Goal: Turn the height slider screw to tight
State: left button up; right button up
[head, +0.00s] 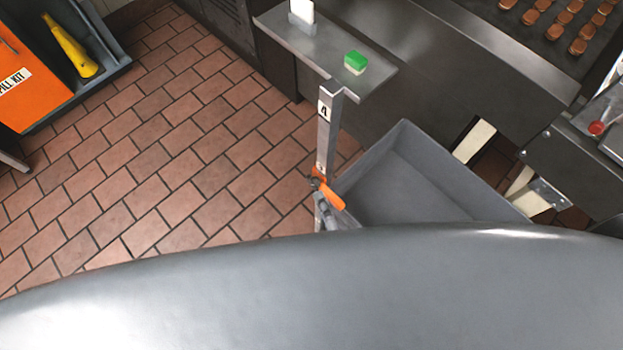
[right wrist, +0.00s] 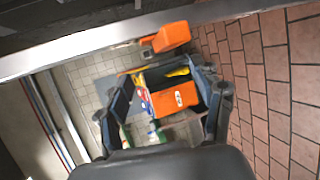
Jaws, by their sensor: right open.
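In the right wrist view the orange handle (right wrist: 171,37) shows beyond the fingers, above the middle, beside the metal post (right wrist: 110,43) that crosses the top. My right gripper (right wrist: 168,95) is open, its two dark fingers spread with nothing between them. In the head view only small dark parts of the right gripper (head: 323,208) show close to the handle; contact cannot be told. My left gripper is not in view.
A grey tray (head: 375,185) adjoins the post on the right. A metal shelf (head: 310,45) on top carries a green and white block (head: 355,62). An orange spill kit box (head: 35,75) stands at the left. Tiled floor (head: 150,170) is clear. My own grey body hides the bottom.

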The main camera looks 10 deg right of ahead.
aim_at(312, 186)
jog(key=x, duration=0.7)
jog(key=shift+w+f, duration=0.15)
jog(key=shift+w, duration=0.2)
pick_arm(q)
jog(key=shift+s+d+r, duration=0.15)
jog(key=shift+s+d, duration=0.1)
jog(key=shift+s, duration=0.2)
pick_arm(e)
jog(key=shift+w+a+f, duration=0.15)
jog(key=shift+w, duration=0.25)
jog(key=c, duration=1.2)
jog(key=shift+f+t+b, duration=0.25)
jog(key=shift+t+b, duration=0.05)
jog(key=shift+b, duration=0.3)
jog(key=m+t+y+b, duration=0.1)
jog(key=t+b, duration=0.2)
jog(key=b, duration=0.3)
jog(key=shift+m+t+b, duration=0.3)
jog(key=shift+b, duration=0.05)
jog(key=shift+r+t+b, duration=0.3)
jog(key=shift+t+b, duration=0.1)
jog(key=shift+b, duration=0.1)
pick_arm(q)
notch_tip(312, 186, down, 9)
pick_arm(e)
jog(key=shift+r+m, duration=0.1)
jog(key=shift+m, duration=0.2)
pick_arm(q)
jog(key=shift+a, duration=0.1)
